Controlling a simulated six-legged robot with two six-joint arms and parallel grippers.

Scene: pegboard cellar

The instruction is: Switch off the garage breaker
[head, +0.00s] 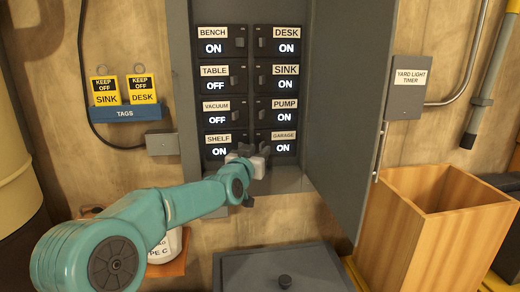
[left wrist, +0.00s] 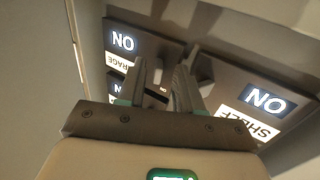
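The garage breaker (head: 284,142) is the lowest in the right column of the panel, and its display reads ON. Its label and lit display also show upside down in the left wrist view (left wrist: 121,52). My left gripper (head: 252,150) is at the bottom of the panel, between the shelf and garage breakers, and hides part of their lower area. In the left wrist view its two fingers (left wrist: 165,72) stand apart with a gap between them, pointing at the panel. I cannot tell whether a finger touches a switch. My right gripper is not in view.
The shelf breaker (head: 219,145), close by, reads ON. Table and vacuum read OFF; the other breakers read ON. The cabinet door (head: 345,110) stands open at the right. A tag holder (head: 125,113) hangs at the left. A wooden bin (head: 430,230) stands at the lower right.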

